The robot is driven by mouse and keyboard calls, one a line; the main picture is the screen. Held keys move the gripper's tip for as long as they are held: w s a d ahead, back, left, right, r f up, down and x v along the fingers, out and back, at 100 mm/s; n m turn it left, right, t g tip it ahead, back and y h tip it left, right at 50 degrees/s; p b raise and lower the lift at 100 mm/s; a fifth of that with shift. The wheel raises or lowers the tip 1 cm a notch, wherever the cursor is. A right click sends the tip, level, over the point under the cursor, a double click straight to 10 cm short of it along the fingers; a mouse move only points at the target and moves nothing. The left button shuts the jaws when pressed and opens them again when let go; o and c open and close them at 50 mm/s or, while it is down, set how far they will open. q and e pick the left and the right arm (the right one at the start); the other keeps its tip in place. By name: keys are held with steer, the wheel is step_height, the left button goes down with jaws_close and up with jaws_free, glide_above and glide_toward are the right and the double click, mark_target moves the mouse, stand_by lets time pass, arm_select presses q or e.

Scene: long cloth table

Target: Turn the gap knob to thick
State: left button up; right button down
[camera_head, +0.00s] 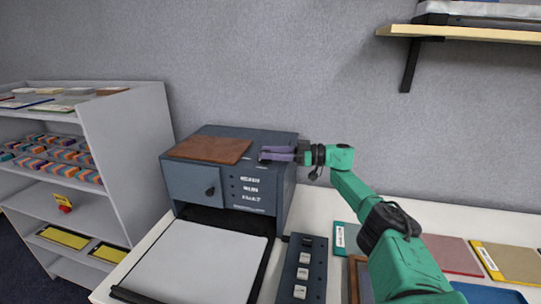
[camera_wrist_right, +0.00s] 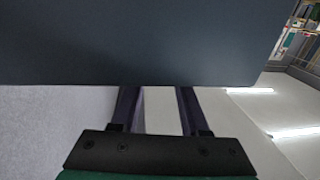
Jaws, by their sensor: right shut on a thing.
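A blue-grey machine (camera_head: 286,180) stands on the table against the wall. Its front panel has white labels (camera_head: 250,188), too small to read, and a round dark knob (camera_head: 211,191) on the left door. My right gripper (camera_head: 268,155) is at the machine's upper right front, its purple fingers pointing left. It is shut on a small dark part there, which I take for the gap knob; the fingers mostly hide it, so its setting cannot be read. In the right wrist view the fingers (camera_wrist_right: 157,95) stand a little apart, their tips hidden behind the blue-grey body (camera_wrist_right: 130,45). My left gripper is not in view.
A brown board (camera_head: 210,149) lies on the machine. A white-topped tray (camera_head: 195,262) and a dark switch box (camera_head: 302,270) lie in front. Coloured boards (camera_head: 450,255) lie on the right of the table. A grey shelf unit (camera_head: 135,160) stands left; a wall shelf (camera_head: 470,34) hangs upper right.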

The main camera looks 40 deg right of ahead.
stand_by(0.4)
steer(key=shift+c, duration=2.1)
jaws_free()
steer(key=shift+d, duration=0.1)
steer(key=b+v, duration=0.3)
steer(key=v, duration=0.4)
steer(key=shift+o, duration=0.2)
steer(key=shift+s+d, duration=0.1)
